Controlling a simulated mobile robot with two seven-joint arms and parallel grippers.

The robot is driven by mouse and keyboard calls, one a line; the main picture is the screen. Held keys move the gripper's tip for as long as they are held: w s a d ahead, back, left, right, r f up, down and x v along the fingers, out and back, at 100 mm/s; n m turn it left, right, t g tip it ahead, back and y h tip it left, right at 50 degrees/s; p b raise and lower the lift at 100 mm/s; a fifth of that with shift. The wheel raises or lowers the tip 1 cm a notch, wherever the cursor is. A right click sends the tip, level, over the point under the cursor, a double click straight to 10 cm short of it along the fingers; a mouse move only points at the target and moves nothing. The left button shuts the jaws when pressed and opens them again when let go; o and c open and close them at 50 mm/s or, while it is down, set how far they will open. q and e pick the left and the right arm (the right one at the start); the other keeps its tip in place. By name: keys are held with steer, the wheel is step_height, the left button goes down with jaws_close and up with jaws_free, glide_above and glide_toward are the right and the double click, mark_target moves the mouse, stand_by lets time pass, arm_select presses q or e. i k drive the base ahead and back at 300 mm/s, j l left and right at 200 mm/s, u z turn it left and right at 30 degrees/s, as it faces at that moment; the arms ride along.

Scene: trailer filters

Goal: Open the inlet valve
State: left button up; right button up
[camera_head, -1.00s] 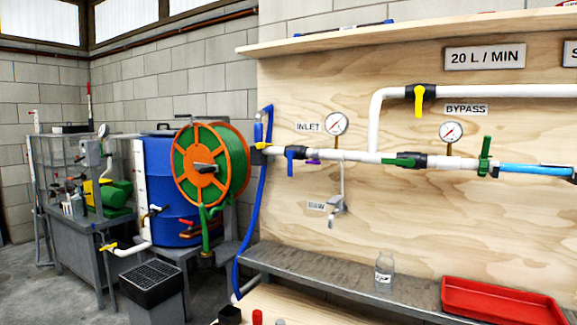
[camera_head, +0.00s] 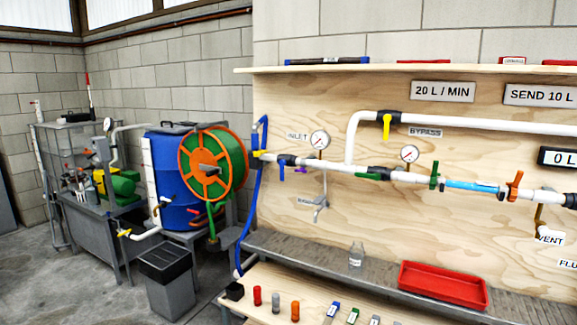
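The INLET label (camera_head: 297,136) is on the plywood panel, left of a round gauge (camera_head: 320,140). Below the label, an inlet valve with a black body and a blue handle (camera_head: 281,171) sits on the white pipe (camera_head: 338,166). The blue handle hangs down, across the line of the pipe. A small purple handle (camera_head: 300,170) is just to its right. A blue hose (camera_head: 251,210) joins the pipe's left end at a yellow part (camera_head: 258,154). Neither of my grippers is in view.
A metal ledge (camera_head: 300,258) with a glass bottle (camera_head: 356,255) and red tray (camera_head: 443,285) runs below the pipework. Small coloured items stand on a wooden bench in front. A hose reel (camera_head: 205,163) and blue barrel (camera_head: 160,185) stand left. Grey floor shows at lower left.

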mark_target(282, 162)
steer(key=i+j+z, duration=0.2)
steer(key=z, duration=0.15)
steer(key=i+j+z, duration=0.15)
steer(key=z, duration=0.2)
steer(key=i+j+z, duration=0.1)
steer(key=j, duration=0.2)
steer(key=i+j+z, duration=0.1)
steer(key=j, duration=0.2)
steer(key=i+j+z, duration=0.1)
steer(key=j, duration=0.2)
steer(key=i+j, duration=0.15)
steer(key=j, duration=0.25)
steer(key=i+j, duration=0.15)
steer(key=j, duration=0.3)
steer(key=i+j+z, duration=0.1)
steer(key=j, duration=0.3)
steer(key=i+j, duration=0.2)
steer(key=j, duration=0.2)
steer(key=i+j+z, duration=0.1)
steer(key=j, duration=0.35)
steer(key=i+j, duration=0.15)
steer(key=j, duration=0.25)
